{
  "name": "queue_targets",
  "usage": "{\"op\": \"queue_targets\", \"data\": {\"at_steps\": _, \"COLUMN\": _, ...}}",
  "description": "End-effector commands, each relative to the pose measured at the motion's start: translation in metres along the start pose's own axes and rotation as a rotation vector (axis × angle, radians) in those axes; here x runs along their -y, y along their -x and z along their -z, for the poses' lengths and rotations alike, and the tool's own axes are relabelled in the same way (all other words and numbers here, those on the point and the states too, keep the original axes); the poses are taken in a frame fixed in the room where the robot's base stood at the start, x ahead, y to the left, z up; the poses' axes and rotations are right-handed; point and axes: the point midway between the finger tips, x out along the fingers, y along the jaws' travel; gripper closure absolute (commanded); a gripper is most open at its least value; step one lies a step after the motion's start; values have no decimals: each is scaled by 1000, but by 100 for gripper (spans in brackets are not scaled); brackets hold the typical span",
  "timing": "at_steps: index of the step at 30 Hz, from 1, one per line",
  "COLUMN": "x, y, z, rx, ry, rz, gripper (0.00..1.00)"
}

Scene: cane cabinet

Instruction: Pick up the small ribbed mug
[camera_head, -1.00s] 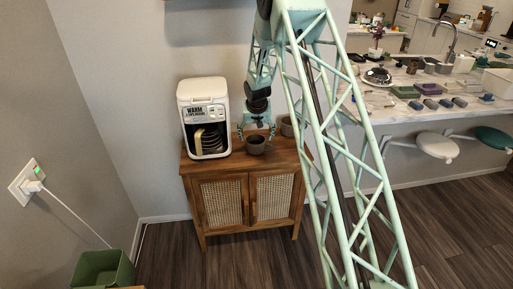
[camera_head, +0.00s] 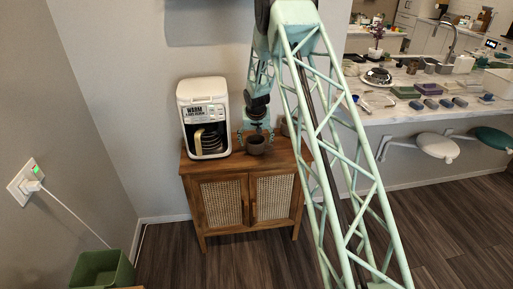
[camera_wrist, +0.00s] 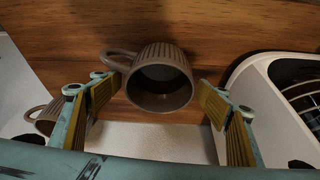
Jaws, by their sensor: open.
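The small ribbed mug (camera_head: 256,146), dark grey-brown, stands on top of the cane cabinet (camera_head: 225,166). In the wrist view the mug (camera_wrist: 160,88) shows its ribbed side, open mouth and a handle pointing left. My gripper (camera_wrist: 160,100) is open, with one yellow-padded finger on each side of the mug. The left finger is close to the handle; whether it touches cannot be told. In the head view my gripper (camera_head: 256,132) is at the mug, just behind it.
A white coffee maker (camera_head: 205,117) stands left of the mug and also shows at the right in the wrist view (camera_wrist: 265,95). A second mug (camera_wrist: 45,118) is at the left in the wrist view. A wall is behind the cabinet.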

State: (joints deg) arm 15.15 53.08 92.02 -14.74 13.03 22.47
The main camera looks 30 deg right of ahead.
Motion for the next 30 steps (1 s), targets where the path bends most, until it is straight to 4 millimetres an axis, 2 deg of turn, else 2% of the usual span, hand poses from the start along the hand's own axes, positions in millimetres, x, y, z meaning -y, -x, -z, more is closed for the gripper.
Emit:
{"op": "queue_targets", "data": {"at_steps": 5, "x": 0, "y": 0, "z": 0, "rx": 0, "ry": 0, "rz": 0, "gripper": 32}}
{"op": "queue_targets", "data": {"at_steps": 16, "x": 0, "y": 0, "z": -1, "rx": 1, "ry": 0, "rz": 0, "gripper": 65}}
{"op": "queue_targets", "data": {"at_steps": 30, "x": 0, "y": 0, "z": 0, "rx": 1, "ry": 0, "rz": 0, "gripper": 65}}
